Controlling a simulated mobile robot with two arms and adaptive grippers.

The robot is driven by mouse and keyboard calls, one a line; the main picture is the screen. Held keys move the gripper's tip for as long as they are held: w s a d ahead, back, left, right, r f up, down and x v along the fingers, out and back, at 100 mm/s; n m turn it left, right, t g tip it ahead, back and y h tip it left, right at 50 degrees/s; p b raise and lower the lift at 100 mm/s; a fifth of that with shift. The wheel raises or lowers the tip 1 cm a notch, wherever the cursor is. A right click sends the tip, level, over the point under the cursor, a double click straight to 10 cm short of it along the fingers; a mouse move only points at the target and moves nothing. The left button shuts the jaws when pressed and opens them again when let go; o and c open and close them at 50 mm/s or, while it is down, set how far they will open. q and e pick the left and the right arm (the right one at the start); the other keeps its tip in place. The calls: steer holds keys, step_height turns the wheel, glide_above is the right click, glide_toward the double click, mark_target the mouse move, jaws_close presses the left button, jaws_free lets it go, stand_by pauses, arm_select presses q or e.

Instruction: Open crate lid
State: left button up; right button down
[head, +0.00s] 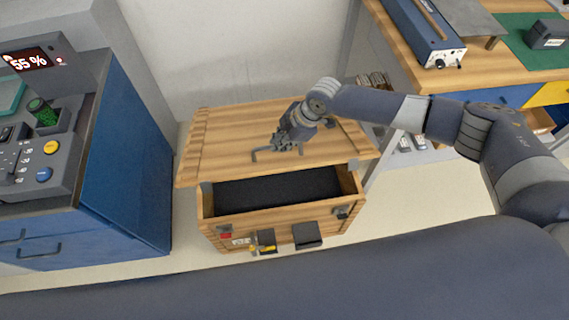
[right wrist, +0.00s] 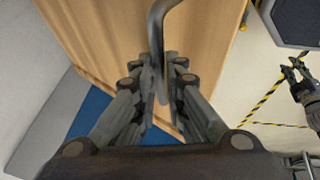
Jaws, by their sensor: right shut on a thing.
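The wooden crate (head: 208,207) stands on the floor in the middle of the head view. Its wooden lid (head: 225,135) is partly open: a dark interior (head: 280,188) shows between the lid's front edge and the crate's front wall. My right gripper (head: 282,146) is over the lid, shut on the grey bent lid handle (head: 262,155). In the right wrist view the handle (right wrist: 159,30) runs between the fingers (right wrist: 160,75), with the lid's planks (right wrist: 100,30) behind. My left gripper (right wrist: 297,75) seems to show small at that view's right edge; its jaws are unclear.
A blue cabinet (head: 125,165) with a control panel stands close on the crate's left. A wooden workbench (head: 500,62) is at the back right. A pale wall (head: 240,50) is behind the crate. Dark latch parts (head: 307,235) are on the crate's front.

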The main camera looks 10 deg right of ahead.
steer(key=w+r, duration=0.6)
steer(key=shift+d+r, duration=0.2)
steer(key=shift+r, duration=0.15)
